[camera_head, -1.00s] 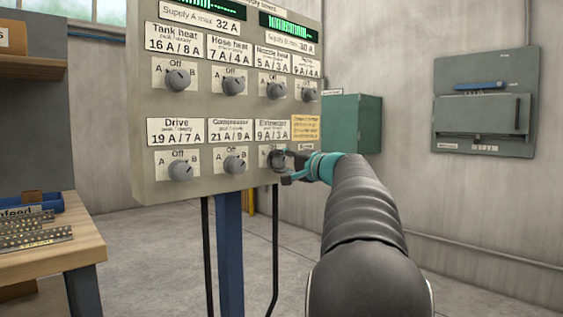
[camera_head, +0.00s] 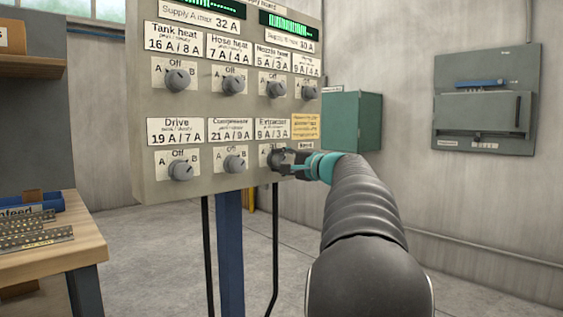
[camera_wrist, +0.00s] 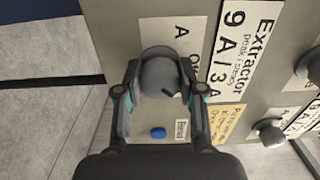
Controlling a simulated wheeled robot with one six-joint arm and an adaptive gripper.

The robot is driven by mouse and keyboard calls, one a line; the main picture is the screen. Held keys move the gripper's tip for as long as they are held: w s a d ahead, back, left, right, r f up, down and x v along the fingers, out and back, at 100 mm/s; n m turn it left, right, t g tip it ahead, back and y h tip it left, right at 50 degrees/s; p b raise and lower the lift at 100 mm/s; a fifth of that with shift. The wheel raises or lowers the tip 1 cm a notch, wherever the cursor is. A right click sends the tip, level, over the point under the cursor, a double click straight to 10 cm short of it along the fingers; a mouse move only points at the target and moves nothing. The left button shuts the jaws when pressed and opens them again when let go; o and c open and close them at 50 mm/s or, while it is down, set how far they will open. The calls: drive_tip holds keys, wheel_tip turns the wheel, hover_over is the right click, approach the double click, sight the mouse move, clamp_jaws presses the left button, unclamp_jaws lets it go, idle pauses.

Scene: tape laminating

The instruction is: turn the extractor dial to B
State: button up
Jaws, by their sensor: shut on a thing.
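The extractor dial (camera_head: 273,157) is a grey round knob at the lower right of the control panel (camera_head: 150,105), under the Extractor label (camera_head: 271,129). In the wrist view the dial (camera_wrist: 158,72) sits between the two fingers of my gripper (camera_wrist: 161,92), which is shut on it. A dark mark on the knob face points to the lower right there, away from the letter A and past the partly covered Off. The letter B is hidden. In the head view my gripper (camera_head: 283,162) covers much of the dial.
Other dials sit close by, including the compressor dial (camera_head: 234,164) and drive dial (camera_head: 180,171). A blue button (camera_wrist: 158,132) lies between my fingers in the wrist view. A green cabinet (camera_head: 352,121) hangs behind; a workbench (camera_head: 70,252) stands at left.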

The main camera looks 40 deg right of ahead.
drive_tip(key=o, duration=1.1)
drive_tip(key=shift+o, duration=0.2)
drive_tip(key=s+d, duration=0.1)
drive_tip(key=s, duration=1.1)
drive_tip(key=shift+f, duration=0.15)
